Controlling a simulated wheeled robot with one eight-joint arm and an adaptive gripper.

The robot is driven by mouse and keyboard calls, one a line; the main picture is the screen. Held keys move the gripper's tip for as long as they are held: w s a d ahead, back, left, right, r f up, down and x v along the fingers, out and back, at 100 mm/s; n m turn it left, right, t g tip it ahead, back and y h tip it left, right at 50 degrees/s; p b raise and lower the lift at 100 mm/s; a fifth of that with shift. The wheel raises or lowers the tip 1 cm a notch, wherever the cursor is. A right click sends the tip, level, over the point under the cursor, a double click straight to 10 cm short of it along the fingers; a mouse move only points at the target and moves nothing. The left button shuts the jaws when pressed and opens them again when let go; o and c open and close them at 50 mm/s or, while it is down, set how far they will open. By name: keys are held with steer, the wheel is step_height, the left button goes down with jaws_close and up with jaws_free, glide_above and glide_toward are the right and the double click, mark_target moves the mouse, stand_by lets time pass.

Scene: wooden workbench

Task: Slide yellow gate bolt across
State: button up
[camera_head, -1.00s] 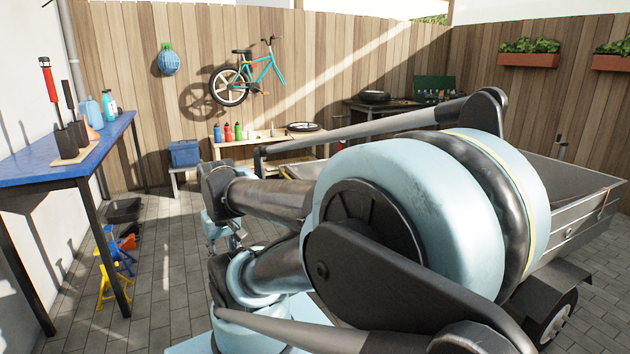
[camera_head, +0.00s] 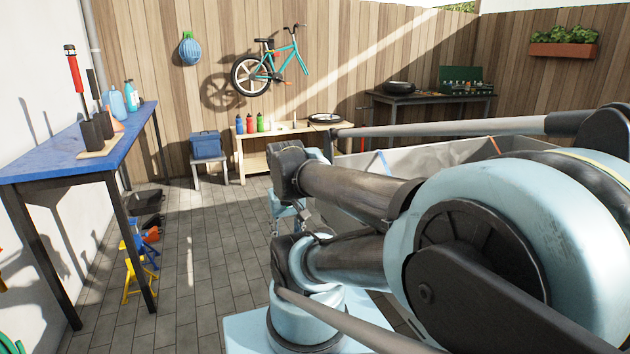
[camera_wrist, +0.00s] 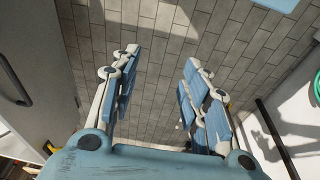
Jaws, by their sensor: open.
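I cannot make out the yellow gate bolt or a gate in either view. My gripper (camera_wrist: 160,58) shows in the wrist view with its two pale blue fingers spread wide. Nothing is between them, only grey paving (camera_wrist: 158,95) beyond. Small yellow spots show at the wrist view's left and right, too small to name.
A blue-topped workbench (camera_head: 50,165) stands left, with yellow and blue stands (camera_head: 137,270) by its legs. A low wooden bench (camera_head: 240,150), blue cooler (camera_head: 206,145) and dark table (camera_head: 430,97) line the fence. A grey trailer (camera_head: 445,152) is partly hidden behind my arm. Paving (camera_head: 190,240) is free at centre left.

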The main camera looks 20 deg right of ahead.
steer(key=w+d+r+m+h, duration=0.3)
steer(key=w+d, duration=0.1)
steer(key=w, duration=0.6)
steer(key=w+d+r+m+g+h, duration=0.1)
steer(key=w+d+r+m+h, duration=0.2)
steer(key=w, duration=0.7)
steer(key=w+d+r+m+h, duration=0.25)
steer(key=w+d, duration=0.35)
steer(key=w, duration=0.4)
steer(key=w+f+m+h, duration=0.3)
steer(key=w+f, duration=0.2)
steer(key=w, duration=0.4)
steer(key=w+f+m+h, duration=0.3)
steer(key=w+f+h, duration=0.15)
steer(key=w, duration=0.55)
step_height(320, 180, down, 8)
steer(key=w+a+m+h, duration=0.2)
steer(key=w+m, duration=0.1)
steer(key=shift+g, duration=0.3)
steer(key=d, duration=1.7)
steer(key=shift+w+d+r, duration=0.15)
steer(key=shift+d, duration=0.1)
jaws_close()
